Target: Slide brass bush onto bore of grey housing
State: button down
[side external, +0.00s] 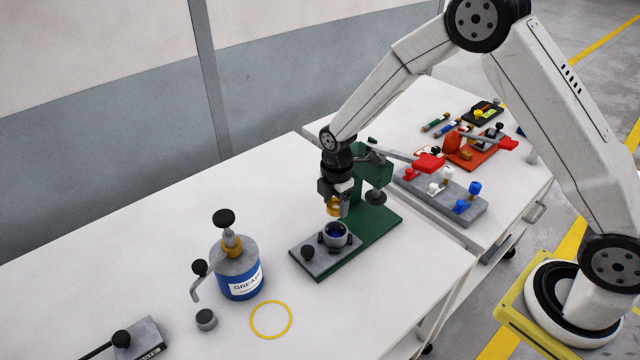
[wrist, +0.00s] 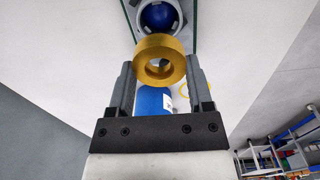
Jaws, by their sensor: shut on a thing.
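The brass bush (side external: 333,207) is a short gold ring held between the fingers of my gripper (side external: 338,200). In the wrist view the bush (wrist: 160,42) sits at the tips of my gripper (wrist: 160,68), with its hole facing the camera at a slant. The grey housing (side external: 336,236) is a round cup with a blue inside, standing on a grey plate on a green base. It also shows at the top of the wrist view (wrist: 141,12), partly cut off and partly hidden by the bush. The bush is above the housing and apart from it.
A green press frame (side external: 374,168) with a red-handled lever stands right behind the housing.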

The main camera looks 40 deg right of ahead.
jog(key=shift+f, duration=0.2)
jog(key=shift+f, duration=2.7)
jog(key=shift+f, duration=0.8)
dwell(0.4)
grip_release()
jog(key=shift+r, duration=3.95)
